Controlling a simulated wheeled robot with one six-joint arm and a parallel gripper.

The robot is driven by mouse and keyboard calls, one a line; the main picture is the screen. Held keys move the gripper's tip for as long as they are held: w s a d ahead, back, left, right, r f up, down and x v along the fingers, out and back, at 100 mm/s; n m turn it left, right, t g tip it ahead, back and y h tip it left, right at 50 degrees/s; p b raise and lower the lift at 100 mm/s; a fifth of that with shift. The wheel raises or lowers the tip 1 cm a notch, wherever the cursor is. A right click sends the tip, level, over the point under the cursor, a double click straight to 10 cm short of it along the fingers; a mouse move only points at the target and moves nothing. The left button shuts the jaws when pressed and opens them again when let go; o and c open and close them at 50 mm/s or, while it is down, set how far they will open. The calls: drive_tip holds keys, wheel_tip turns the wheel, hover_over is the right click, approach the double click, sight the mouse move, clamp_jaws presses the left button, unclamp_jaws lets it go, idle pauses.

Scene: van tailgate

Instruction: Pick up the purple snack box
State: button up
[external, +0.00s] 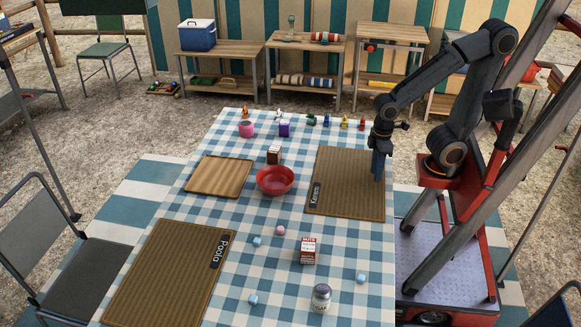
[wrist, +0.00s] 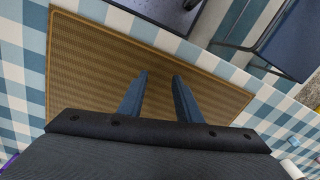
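A small purple box (external: 284,130) stands upright near the far end of the checkered table, beside a pink tin (external: 246,129). My gripper (external: 379,175) points down above the woven mat marked "Kenna" (external: 345,205), to the right of the purple box and nearer the camera. In the wrist view my gripper (wrist: 160,77) has its two fingers apart, with only the mat (wrist: 90,60) behind them. A purple patch (wrist: 8,166) shows at the lower left edge of the wrist view; I cannot tell what it belongs to.
A red bowl (external: 275,180), a brown box (external: 274,155) and a wooden board (external: 219,176) stand mid-table. Several small coloured figures (external: 327,121) line the far edge. A red-and-white box (external: 308,250) and a jar (external: 321,297) stand at the near end.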

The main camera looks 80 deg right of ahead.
idle(0.4)
drive_tip(key=o, duration=0.6)
drive_tip(key=shift+o, duration=0.2)
drive_tip(key=shift+r, duration=0.1)
